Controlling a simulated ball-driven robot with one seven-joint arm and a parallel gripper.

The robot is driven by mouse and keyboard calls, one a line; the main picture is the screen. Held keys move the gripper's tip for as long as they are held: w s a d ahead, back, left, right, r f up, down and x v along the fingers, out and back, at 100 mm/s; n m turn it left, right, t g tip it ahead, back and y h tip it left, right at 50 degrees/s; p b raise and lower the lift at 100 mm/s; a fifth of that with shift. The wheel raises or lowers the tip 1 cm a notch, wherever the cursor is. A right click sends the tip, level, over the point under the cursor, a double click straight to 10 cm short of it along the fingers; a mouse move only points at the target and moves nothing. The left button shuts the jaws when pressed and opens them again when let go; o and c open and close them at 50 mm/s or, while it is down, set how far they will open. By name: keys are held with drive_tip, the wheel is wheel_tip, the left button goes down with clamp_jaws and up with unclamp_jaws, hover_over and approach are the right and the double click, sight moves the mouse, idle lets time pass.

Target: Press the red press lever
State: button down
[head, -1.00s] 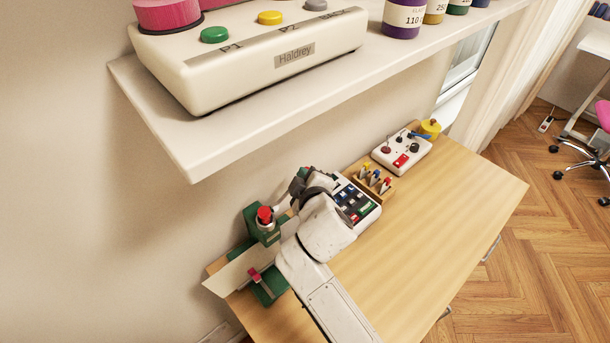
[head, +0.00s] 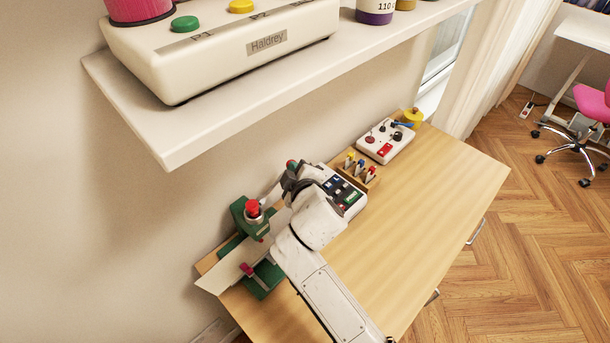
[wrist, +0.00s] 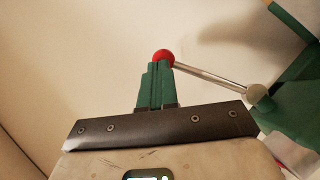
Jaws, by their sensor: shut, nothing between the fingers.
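In the wrist view, the press lever is a metal rod with a red ball (wrist: 163,56) at its end. The rod runs right to a pale pivot on the green press (wrist: 296,100). My gripper (wrist: 157,72) has green fingers, shut and empty. Their tips overlap the ball's lower edge in this view; I cannot tell whether they touch it. In the head view, the green press (head: 238,214), with a red knob on top, stands at the table's left end near the wall. My wrist is just right of it and hides most of the fingers.
A white sheet (head: 222,272) and a small red handle (head: 247,269) are at the press base. A keypad panel, a holder with coloured tools (head: 360,170) and a white control box (head: 385,141) line the wall. A shelf (head: 170,140) overhangs; the table's right side (head: 440,190) is clear.

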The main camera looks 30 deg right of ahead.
drive_tip(key=s+r+b, duration=0.1)
drive_tip(key=s+r, duration=0.5)
drive_tip(key=s, duration=0.2)
drive_tip(key=shift+s+a+r, duration=0.15)
drive_tip(key=shift+s+a, duration=0.2)
drive_tip(key=shift+a, duration=0.05)
idle(0.4)
drive_tip(key=s+d+f+m+g, duration=0.2)
drive_tip(key=s+f+g, duration=0.1)
drive_tip(key=s+f, duration=0.2)
drive_tip(key=s+d+f+m+g, duration=0.2)
drive_tip(key=s+f, duration=0.3)
drive_tip(key=s, duration=0.4)
drive_tip(key=s+d+f+m+g+y, duration=0.1)
drive_tip(key=s+d+f+m+g, duration=0.2)
drive_tip(key=s+f, duration=0.3)
drive_tip(key=shift+s+f+g, duration=0.1)
drive_tip(key=shift+s+g, duration=0.4)
drive_tip(key=shift+g, duration=0.1)
drive_tip(key=s+m+g, duration=0.1)
drive_tip(key=s, duration=0.2)
drive_tip(key=s+f+g+y, duration=0.1)
drive_tip(key=s, duration=0.1)
drive_tip(key=s+f+m+g, duration=0.1)
drive_tip(key=s, duration=0.2)
drive_tip(key=shift+s+a+m+y, duration=0.1)
drive_tip(key=shift+s+m+y, duration=0.2)
drive_tip(key=shift+s, duration=0.05)
drive_tip(key=c, duration=1.8)
unclamp_jaws()
